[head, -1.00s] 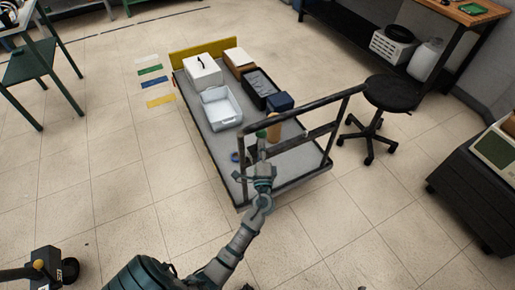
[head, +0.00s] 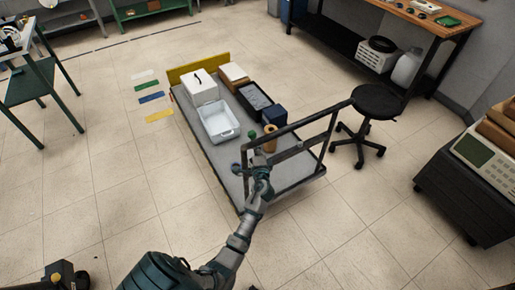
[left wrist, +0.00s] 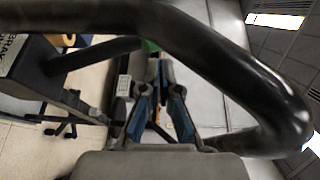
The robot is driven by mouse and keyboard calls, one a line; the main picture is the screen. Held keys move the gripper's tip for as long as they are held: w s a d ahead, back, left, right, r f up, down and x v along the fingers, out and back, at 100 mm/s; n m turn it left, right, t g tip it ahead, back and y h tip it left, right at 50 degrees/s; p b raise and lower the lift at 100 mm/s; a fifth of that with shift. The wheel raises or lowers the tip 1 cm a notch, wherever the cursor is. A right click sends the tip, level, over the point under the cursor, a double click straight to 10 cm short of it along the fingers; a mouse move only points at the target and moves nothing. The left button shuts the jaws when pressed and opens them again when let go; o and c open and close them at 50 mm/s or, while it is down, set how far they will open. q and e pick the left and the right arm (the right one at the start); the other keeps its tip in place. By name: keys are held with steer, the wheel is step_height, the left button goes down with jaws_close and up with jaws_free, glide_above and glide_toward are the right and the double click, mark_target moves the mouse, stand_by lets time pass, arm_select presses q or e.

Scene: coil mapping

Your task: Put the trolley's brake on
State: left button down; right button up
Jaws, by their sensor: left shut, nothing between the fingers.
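The trolley (head: 205,150) has a grey flat bed and a dark tube handle frame (head: 300,128) at its near right end. My left gripper (head: 262,170) is over the trolley's near end, beside the handle frame. In the left wrist view, my left gripper's fingers (left wrist: 158,95) are shut and empty, below the curved handle tube (left wrist: 200,35). At the left of that view is a dark box with a partly cut-off label reading "BRAK" (left wrist: 10,48). A dark bar (left wrist: 95,55) extends right from this box, apart from the fingers. My right gripper does not show.
A black stool (head: 377,102) stands to the right. The floor left of the trolley is mostly clear.

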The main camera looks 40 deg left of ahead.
arm_select(q)
steer(key=shift+w+a+r, duration=0.1)
steer(key=shift+w+a, duration=0.1)
steer(key=shift+a, duration=0.2)
steer(key=shift+w+a, duration=0.25)
steer(key=shift+a, duration=0.4)
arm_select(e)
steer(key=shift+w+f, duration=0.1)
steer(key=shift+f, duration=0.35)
arm_select(q)
steer(key=shift+s+d, duration=0.1)
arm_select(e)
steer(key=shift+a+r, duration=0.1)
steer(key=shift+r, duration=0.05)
arm_select(q)
steer(key=v, duration=1.1)
steer(key=shift+s+d, duration=0.2)
steer(key=shift+s, duration=0.1)
